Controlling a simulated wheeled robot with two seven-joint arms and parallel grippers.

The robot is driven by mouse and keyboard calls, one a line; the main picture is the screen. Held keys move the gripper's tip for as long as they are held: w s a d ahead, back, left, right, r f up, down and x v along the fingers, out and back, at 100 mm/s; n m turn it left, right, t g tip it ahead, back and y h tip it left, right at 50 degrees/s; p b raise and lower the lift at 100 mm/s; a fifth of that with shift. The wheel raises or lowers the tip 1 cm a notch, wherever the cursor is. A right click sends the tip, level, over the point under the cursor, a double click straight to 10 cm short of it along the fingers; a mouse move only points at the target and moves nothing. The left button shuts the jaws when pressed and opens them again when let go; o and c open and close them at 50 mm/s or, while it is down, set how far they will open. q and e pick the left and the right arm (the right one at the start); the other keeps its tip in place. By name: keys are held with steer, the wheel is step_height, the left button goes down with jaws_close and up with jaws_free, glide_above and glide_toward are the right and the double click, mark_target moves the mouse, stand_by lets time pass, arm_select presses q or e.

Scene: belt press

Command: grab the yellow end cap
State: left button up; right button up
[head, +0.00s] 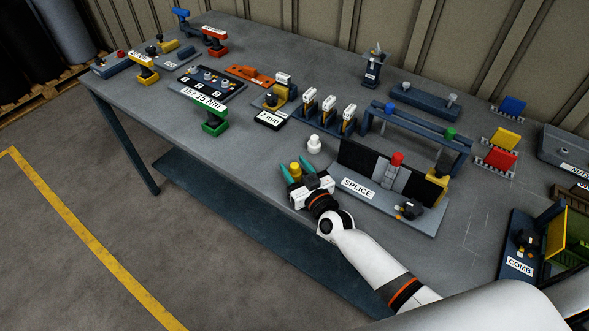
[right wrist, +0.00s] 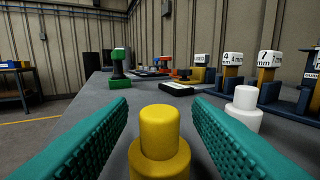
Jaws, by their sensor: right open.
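The yellow end cap (right wrist: 160,145) stands upright on the table, a narrower cylinder on a wider base. In the right wrist view it is at the bottom middle, between the two green fingers, with clear gaps on both sides. My right gripper (head: 291,173) is open around it at the table's front edge. The yellow cap also shows in the head view (head: 295,168), between the green fingertips. Its lower part is cut off in the wrist view. My left gripper is not in view.
A white end cap (head: 314,144) stands just beyond the right gripper. The SPLICE fixture (head: 358,188) is close on the right. A green-handled tool (head: 214,120) stands farther left. The table front (head: 250,170) left of the gripper is clear.

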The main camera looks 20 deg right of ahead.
mark_target(295, 166)
steer(key=shift+w, duration=0.2)
steer(key=shift+s, duration=0.1)
jaws_close()
step_height(295, 166, up, 9)
steer(key=shift+p, duration=1.15)
steer(key=shift+r, duration=0.55)
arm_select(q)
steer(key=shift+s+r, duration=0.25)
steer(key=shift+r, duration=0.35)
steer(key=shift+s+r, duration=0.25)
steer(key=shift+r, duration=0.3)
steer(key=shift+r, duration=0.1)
